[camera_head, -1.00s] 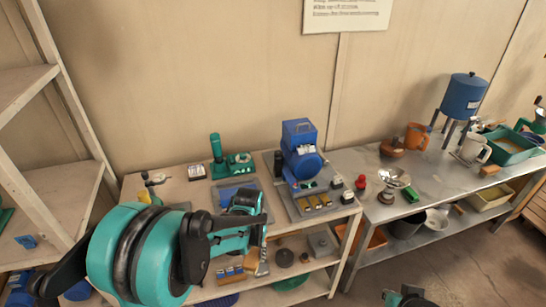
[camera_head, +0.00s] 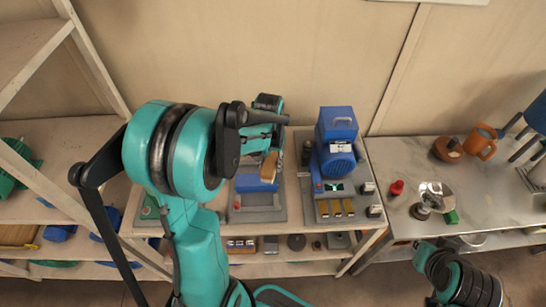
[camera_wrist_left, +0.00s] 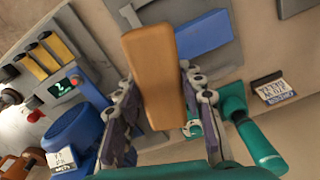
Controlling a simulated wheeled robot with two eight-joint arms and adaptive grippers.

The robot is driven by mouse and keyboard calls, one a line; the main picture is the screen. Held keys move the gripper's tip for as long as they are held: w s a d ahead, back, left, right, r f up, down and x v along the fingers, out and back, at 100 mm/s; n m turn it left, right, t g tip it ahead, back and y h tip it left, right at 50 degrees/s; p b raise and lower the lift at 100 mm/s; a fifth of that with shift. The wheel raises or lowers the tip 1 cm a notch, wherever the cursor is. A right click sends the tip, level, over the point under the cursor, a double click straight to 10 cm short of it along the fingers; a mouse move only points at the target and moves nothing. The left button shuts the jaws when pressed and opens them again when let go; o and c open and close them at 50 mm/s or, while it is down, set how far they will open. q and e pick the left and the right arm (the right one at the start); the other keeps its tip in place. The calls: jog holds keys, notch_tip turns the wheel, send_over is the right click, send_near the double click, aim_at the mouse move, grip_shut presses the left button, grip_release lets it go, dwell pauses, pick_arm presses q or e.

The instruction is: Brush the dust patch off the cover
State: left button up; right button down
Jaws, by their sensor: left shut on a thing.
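My left gripper (camera_wrist_left: 158,105) is shut on a brush, whose tan wooden block (camera_wrist_left: 155,60) stands between the fingers in the left wrist view. In the head view the brush (camera_head: 269,165) shows below my left wrist, over or just in front of the blue cover (camera_head: 253,184) on its grey base. The blue cover also shows behind the brush in the wrist view (camera_wrist_left: 205,36). I cannot tell whether the brush touches the cover. The dust patch is not distinguishable. My right arm shows at the lower right of the head view, but its gripper does not.
The blue mill (camera_head: 336,150) stands close to the right of the cover, on a grey plate with yellow parts. A green tool (camera_wrist_left: 238,115) and a small sign (camera_wrist_left: 272,90) are near the gripper. A metal table (camera_head: 400,160) with a red knob (camera_head: 397,187) stands further right.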

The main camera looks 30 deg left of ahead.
pick_arm(q)
jog(key=shift+s+f+b, duration=0.15)
jog(key=shift+f+b, duration=0.35)
jog(key=shift+f, duration=0.25)
notch_tip(320, 180, down, 3)
jog(key=shift+r+b, duration=0.1)
jog(key=shift+b, duration=0.95)
jog(key=shift+f+b, duration=0.4)
jog(key=shift+f, duration=0.25)
jog(key=shift+f+b, duration=0.9)
jog(key=shift+f, duration=0.15)
jog(key=shift+a+r, duration=0.1)
